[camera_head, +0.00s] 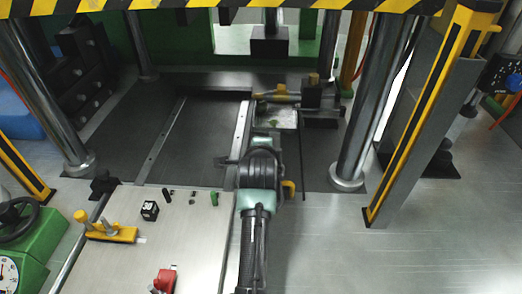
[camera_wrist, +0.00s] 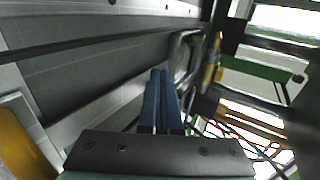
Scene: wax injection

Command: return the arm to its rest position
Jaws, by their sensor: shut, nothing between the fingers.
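My arm reaches up from the bottom of the head view into the press, over the dark bed plate (camera_head: 205,120). Its wrist covers the gripper fingers there, so I cannot make out their tips in that view. In the wrist view my gripper (camera_wrist: 161,74) has two blue fingers lying close together, shut, with nothing held between them. The fingers point toward a light frame (camera_wrist: 184,58) beside the rail.
A striped beam (camera_head: 200,4) crosses the top. Small parts, including a black cube (camera_head: 149,210) and a red piece (camera_head: 165,280), lie on the metal table (camera_head: 190,240).

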